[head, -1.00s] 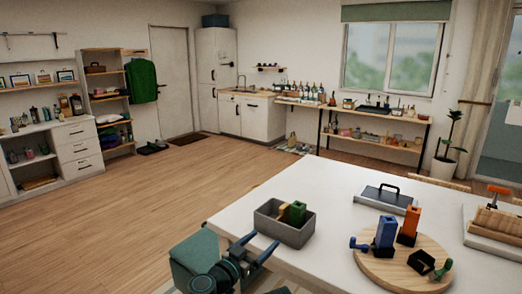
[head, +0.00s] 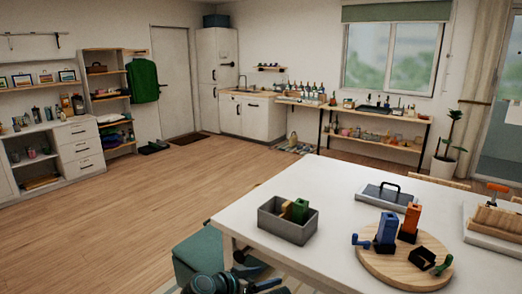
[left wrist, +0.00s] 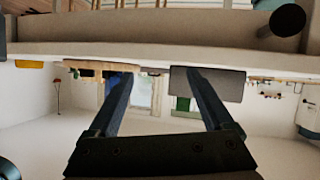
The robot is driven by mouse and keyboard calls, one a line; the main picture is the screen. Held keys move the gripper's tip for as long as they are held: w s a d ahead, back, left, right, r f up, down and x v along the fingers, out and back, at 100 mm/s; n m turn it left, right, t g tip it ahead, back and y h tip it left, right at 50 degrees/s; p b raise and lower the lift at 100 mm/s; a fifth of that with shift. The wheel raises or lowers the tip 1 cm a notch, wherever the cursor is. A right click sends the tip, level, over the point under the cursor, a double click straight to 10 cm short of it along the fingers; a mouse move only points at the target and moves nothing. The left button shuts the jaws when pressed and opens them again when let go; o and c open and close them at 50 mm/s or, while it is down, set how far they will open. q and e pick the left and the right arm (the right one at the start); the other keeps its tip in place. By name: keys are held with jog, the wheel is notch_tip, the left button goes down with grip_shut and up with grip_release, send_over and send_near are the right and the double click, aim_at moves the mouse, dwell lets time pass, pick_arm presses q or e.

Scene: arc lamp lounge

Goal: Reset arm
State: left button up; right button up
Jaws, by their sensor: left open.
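My left gripper (head: 256,276) is low at the bottom of the head view, beside the near left edge of the white table (head: 340,185). Its two dark fingers are apart and empty in the left wrist view (left wrist: 158,98). That view looks upside down, with the pale table edge across its upper part. My right gripper is not in view.
A grey bin (head: 290,230) with a green and a tan block stands at the table's near left corner. A round wooden board (head: 385,272) holds blue, orange and black pieces. A teal chair (head: 205,252) stands close to my left gripper. The wooden floor (head: 110,215) at left is open.

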pick_arm(q)
jog(key=s+a+f+n+g+y, duration=0.4)
jog(key=s+a+f+y, duration=0.15)
jog(key=a, duration=0.35)
jog(key=s+a+f+n+g+y, duration=0.45)
jog(key=a+f, duration=0.25)
jog(key=a, duration=0.2)
jog(key=s+d+r+m+p, duration=0.2)
jog(key=s+d+r+p, duration=0.1)
jog(key=d, duration=0.2)
jog(key=s+d+r+m+y+p, duration=0.1)
jog(key=s+d+r+m+p, duration=0.1)
jog(key=d, duration=0.4)
notch_tip(320, 180, up, 2)
jog(key=shift+s+r+p, duration=0.1)
jog(key=shift+s+p, duration=0.8)
jog(key=shift+p, duration=0.35)
jog(key=shift+d+m, duration=0.1)
jog(key=shift+m, duration=0.15)
